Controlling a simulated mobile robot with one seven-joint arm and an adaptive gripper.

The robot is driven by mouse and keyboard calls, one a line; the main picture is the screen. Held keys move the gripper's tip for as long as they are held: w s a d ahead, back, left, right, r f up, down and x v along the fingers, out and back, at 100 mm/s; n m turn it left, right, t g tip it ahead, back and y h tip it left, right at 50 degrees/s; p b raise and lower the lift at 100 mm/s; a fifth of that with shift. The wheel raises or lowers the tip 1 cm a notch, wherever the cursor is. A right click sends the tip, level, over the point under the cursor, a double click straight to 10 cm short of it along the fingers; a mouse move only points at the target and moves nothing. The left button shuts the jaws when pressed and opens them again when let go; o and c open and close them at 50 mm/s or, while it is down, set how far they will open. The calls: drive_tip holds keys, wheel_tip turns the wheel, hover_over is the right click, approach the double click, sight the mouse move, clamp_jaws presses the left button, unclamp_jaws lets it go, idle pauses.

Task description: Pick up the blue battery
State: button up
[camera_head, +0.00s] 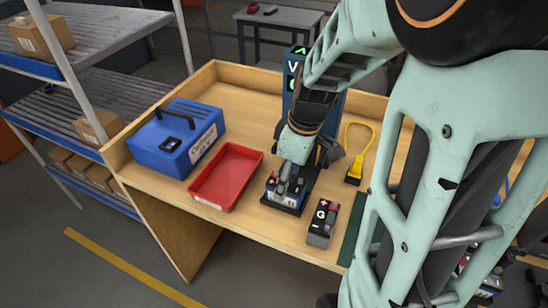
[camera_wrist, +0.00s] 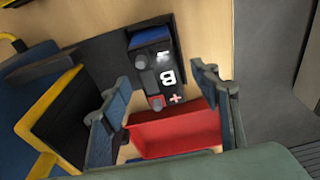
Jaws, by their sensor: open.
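The blue battery (camera_head: 283,193) stands on a dark base plate on the workbench, in front of the tall blue charging unit. The wrist view shows its dark top with white lettering and a red plus mark, and a blue side (camera_wrist: 151,38). My gripper (camera_head: 287,180) points down right over it and partly hides it in the head view. In the wrist view my gripper (camera_wrist: 163,82) is open, one finger on each side of the battery's near end. I cannot tell how far down the fingers reach, or whether they touch it.
A red tray (camera_head: 225,176) lies just left, with a blue case (camera_head: 178,140) beyond. A grey battery (camera_head: 322,224) stands right of the blue one. The charging unit (camera_head: 296,85) and a yellow cable (camera_head: 357,155) are behind. Bare wood lies at the front edge.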

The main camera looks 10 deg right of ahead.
wheel_tip(320, 180, down, 3)
drive_tip(key=shift+w+a+r+b, duration=0.15)
drive_tip(key=shift+r+b, duration=0.05)
drive_tip(key=shift+b, duration=0.3)
drive_tip(key=shift+r, duration=0.1)
clamp_jaws()
